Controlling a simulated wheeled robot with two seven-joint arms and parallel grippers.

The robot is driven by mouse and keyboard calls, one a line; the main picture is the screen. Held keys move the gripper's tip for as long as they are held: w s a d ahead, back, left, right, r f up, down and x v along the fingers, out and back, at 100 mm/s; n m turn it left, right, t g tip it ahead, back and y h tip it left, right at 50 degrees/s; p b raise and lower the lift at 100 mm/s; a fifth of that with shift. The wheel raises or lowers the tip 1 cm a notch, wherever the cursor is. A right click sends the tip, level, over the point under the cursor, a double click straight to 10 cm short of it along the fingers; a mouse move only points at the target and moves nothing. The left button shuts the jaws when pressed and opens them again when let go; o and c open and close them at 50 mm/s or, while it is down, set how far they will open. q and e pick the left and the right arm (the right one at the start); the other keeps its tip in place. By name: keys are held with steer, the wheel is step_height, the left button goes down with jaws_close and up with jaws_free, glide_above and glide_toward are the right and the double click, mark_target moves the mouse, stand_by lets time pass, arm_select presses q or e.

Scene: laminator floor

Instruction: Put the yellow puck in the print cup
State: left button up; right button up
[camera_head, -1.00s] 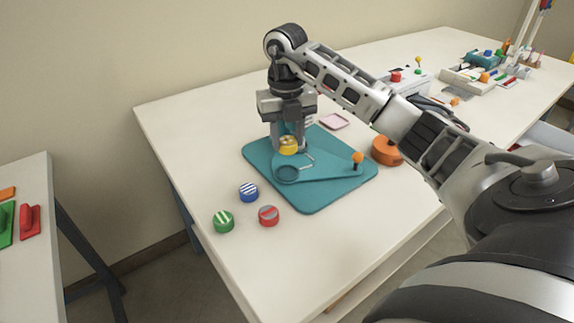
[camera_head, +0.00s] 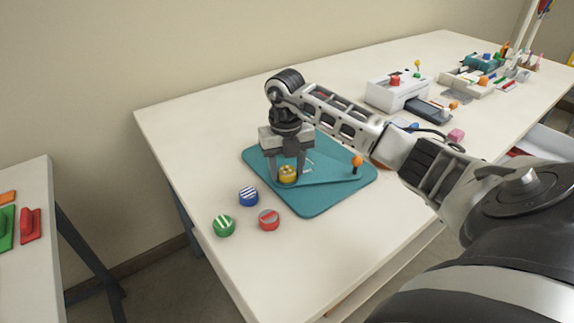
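The yellow puck (camera_head: 288,175) is between the fingers of my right gripper (camera_head: 288,171), which comes down from above and looks shut on it. The puck is at the round print cup on the teal press base (camera_head: 318,201). The cup itself is hidden behind the puck and fingers, so I cannot tell whether the puck is fully seated. A lever with an orange knob (camera_head: 357,161) stands at the right of the base. My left gripper is not in view.
Blue (camera_head: 248,196), green (camera_head: 223,226) and red (camera_head: 269,220) striped pucks lie on the white table (camera_head: 200,150) in front of the base. A white laminator (camera_head: 398,92) stands further back. A side table (camera_head: 35,270) is at the left.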

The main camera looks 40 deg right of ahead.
mark_target(286, 171)
steer(key=shift+o, duration=0.6)
steer(key=shift+r, duration=0.15)
steer(key=shift+r, duration=0.25)
step_height(286, 171, up, 12)
steer(key=shift+f, duration=0.2)
steer(key=shift+a, duration=0.1)
